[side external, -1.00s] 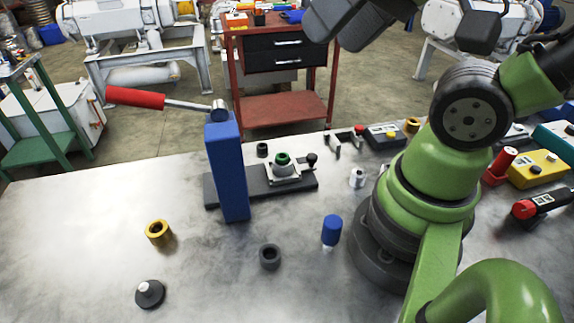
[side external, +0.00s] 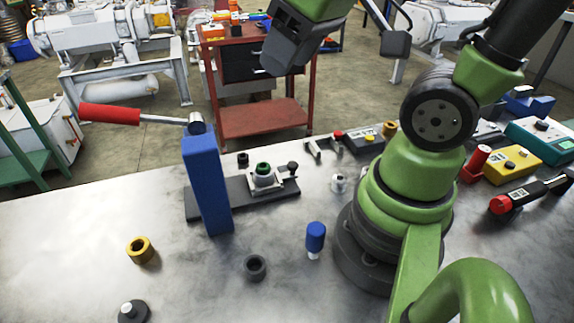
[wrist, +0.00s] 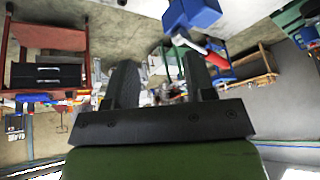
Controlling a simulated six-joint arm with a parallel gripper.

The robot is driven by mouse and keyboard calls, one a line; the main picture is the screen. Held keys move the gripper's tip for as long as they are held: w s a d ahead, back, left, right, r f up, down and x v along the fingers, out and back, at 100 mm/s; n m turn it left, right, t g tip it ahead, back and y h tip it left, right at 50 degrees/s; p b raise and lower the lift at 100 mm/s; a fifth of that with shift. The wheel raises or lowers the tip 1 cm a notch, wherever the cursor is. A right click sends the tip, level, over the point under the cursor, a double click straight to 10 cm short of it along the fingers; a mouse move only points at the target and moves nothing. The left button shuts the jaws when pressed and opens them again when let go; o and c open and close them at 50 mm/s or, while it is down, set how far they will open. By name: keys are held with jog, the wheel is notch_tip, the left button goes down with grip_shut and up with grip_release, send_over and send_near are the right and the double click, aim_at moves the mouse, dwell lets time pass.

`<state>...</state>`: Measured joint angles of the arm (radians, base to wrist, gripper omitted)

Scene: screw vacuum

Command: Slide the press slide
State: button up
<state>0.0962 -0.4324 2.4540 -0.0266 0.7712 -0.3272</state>
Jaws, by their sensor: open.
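The press has a blue column (side external: 207,185) with a red-handled lever (side external: 110,115) at its top, pointing left. A dark base rail (side external: 235,203) runs right from its foot. On the rail sits the press slide (side external: 266,182), a silver plate carrying a dark part with a green top, with a black knob at its right end. My gripper (side external: 278,60) is high above and behind the rail, apart from the slide; its fingertips are hard to make out there. In the wrist view my gripper (wrist: 160,80) has its fingers apart with nothing held. The blue column (wrist: 192,12) shows beyond them.
A brass ring (side external: 140,250), a grey ring (side external: 255,267), a blue-capped part (side external: 315,238) and a black knob-like part (side external: 133,312) stand on the table's front. Coloured boxes and tools lie at right. A red cart (side external: 262,118) stands behind the table.

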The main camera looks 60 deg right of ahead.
jog(key=w+d+f+n+g+h, duration=0.1)
jog(key=w+d+f+n+g, duration=0.3)
jog(key=f, duration=0.4)
jog(key=n+g, duration=0.1)
jog(key=n, duration=0.5)
send_over(292, 163)
notch_tip(292, 163, down, 7)
jog(key=shift+s+f, duration=0.1)
jog(key=shift+f, duration=0.6)
notch_tip(292, 163, down, 9)
jog(key=shift+f, duration=0.2)
